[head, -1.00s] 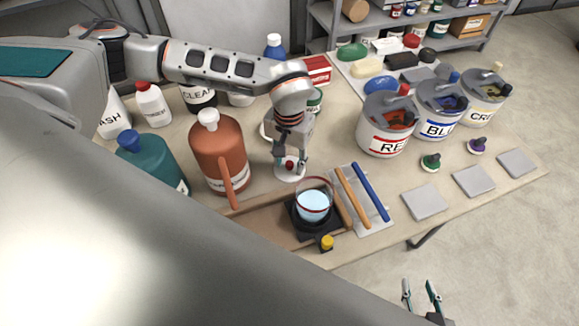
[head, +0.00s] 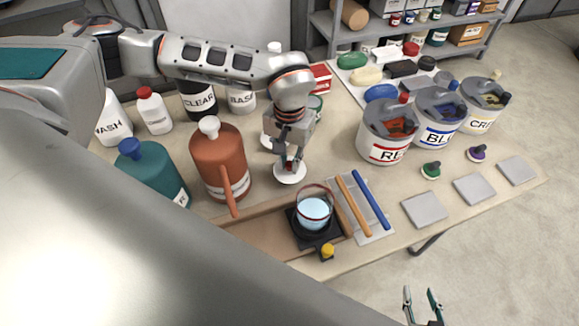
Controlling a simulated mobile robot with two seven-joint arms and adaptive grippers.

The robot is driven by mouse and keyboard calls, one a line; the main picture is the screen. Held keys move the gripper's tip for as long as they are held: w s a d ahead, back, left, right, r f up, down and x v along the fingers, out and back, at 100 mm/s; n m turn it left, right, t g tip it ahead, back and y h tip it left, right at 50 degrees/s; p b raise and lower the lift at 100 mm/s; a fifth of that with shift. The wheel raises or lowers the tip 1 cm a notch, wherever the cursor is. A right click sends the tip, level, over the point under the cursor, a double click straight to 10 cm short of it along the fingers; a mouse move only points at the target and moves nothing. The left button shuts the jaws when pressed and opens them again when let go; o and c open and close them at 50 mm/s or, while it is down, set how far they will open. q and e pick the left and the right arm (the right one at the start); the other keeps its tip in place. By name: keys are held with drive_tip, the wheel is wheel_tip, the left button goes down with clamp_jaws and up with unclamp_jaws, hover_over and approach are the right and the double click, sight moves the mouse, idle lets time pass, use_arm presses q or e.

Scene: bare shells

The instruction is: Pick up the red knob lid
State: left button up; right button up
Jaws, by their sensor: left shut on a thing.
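The red knob lid (head: 290,178) is a white round disc with a small red knob. It lies flat at mid-table, just behind the black stand with the glass pot. My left gripper (head: 289,164) points down over it with its fingers shut on the red knob. The fingers and wrist hide much of the knob. I cannot tell whether the lid touches the table. My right gripper (head: 422,304) is at the bottom right, off the table's front edge, with its two fingers apart and empty.
A glass pot (head: 314,212) of light blue liquid stands on a black stand. An orange-brown jug (head: 217,155) is to the left. Two rods (head: 353,200) lie right of the pot. Labelled paint buckets (head: 383,148) and grey square pads (head: 425,209) are further right.

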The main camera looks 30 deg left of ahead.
sight(290, 164)
use_arm(q)
wheel_tip(290, 164, up, 12)
drive_tip(key=a, duration=0.2)
drive_tip(key=shift+w+m, duration=0.3)
drive_tip(key=shift+w, duration=0.05)
